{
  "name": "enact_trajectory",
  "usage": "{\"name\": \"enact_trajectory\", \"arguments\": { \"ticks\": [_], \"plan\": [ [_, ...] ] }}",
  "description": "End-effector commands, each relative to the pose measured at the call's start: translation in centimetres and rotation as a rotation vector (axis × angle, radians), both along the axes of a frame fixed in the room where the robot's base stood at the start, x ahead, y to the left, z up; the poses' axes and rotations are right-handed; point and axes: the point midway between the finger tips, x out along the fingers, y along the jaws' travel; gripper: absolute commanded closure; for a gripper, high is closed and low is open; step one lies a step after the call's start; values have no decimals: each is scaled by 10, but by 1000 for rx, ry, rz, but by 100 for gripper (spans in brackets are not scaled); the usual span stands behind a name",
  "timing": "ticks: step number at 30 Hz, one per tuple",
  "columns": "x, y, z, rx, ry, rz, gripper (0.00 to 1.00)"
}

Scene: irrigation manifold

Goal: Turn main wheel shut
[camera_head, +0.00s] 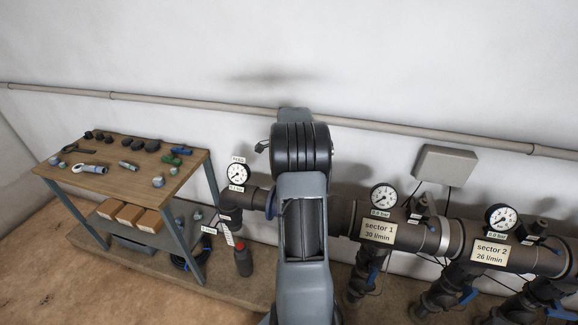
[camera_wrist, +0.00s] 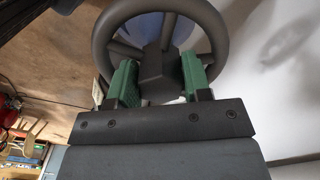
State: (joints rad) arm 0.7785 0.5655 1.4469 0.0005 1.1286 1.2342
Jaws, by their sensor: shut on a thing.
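The main wheel (camera_wrist: 218,28) is a dark grey handwheel with spokes and a blocky hub (camera_wrist: 158,70), seen large in the wrist view. My gripper (camera_wrist: 160,80) has green fingers, one on each side of the hub, shut on the wheel at its middle. The rim curves around above and beside the fingers. A blue part shows behind the spokes. In the head view my arm hides most of the wheel and the gripper; only a bit of blue (camera_head: 271,203) shows at the arm's left edge.
A wooden bench (camera_head: 110,182) with fittings and tools stands at the left. A feed gauge (camera_head: 238,174) is left of my arm. Sector 1 (camera_head: 378,232) and sector 2 (camera_head: 490,252) pipes with gauges run right. A grey box (camera_head: 444,166) hangs on the wall. A dark bottle (camera_head: 243,262) stands below.

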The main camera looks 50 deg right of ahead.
Motion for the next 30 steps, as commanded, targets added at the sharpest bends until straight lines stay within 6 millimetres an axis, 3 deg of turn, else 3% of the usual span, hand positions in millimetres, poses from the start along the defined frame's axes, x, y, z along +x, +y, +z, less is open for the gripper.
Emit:
{"name": "enact_trajectory", "arguments": {
  "ticks": [30],
  "plan": [
    [-2,-1,-1,-2,5,-675,79]
  ]
}}
